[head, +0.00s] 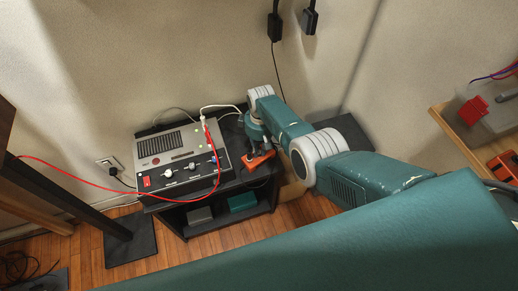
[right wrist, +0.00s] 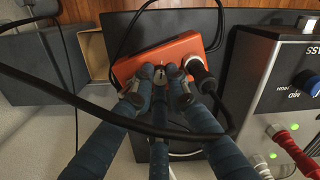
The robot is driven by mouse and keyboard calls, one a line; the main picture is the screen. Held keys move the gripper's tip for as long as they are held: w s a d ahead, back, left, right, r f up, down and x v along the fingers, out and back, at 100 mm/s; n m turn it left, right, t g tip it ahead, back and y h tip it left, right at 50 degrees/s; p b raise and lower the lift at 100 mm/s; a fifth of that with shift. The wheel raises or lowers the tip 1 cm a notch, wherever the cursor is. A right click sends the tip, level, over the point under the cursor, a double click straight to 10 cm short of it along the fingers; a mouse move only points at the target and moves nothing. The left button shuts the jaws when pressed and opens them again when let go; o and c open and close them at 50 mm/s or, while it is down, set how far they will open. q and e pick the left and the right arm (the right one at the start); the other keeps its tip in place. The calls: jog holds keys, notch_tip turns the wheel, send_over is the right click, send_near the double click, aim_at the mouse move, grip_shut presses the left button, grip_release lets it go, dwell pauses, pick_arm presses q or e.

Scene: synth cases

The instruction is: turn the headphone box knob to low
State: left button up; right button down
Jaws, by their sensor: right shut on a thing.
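The headphone box, a small orange-red box (head: 261,160), lies on the black top of a low stand, right of a grey amplifier. In the right wrist view the orange box (right wrist: 184,47) is near the top centre. My right gripper (head: 257,149) comes down over the box. In the wrist view its three teal fingers (right wrist: 159,77) close together at the box's near face, shut on the knob. The fingers hide the knob, so its setting cannot be read. A black plug (right wrist: 197,70) sits in the box just right of the fingertips. My left gripper is not in view.
The grey amplifier (head: 160,146) has knobs and a red cable (head: 72,173) running left. In the wrist view a black cable (right wrist: 70,98) crosses in front of my fingers. A wooden bench (head: 470,144) with a red-clamped grey case stands at right.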

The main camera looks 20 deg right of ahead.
jog(key=c, duration=1.7)
grip_release()
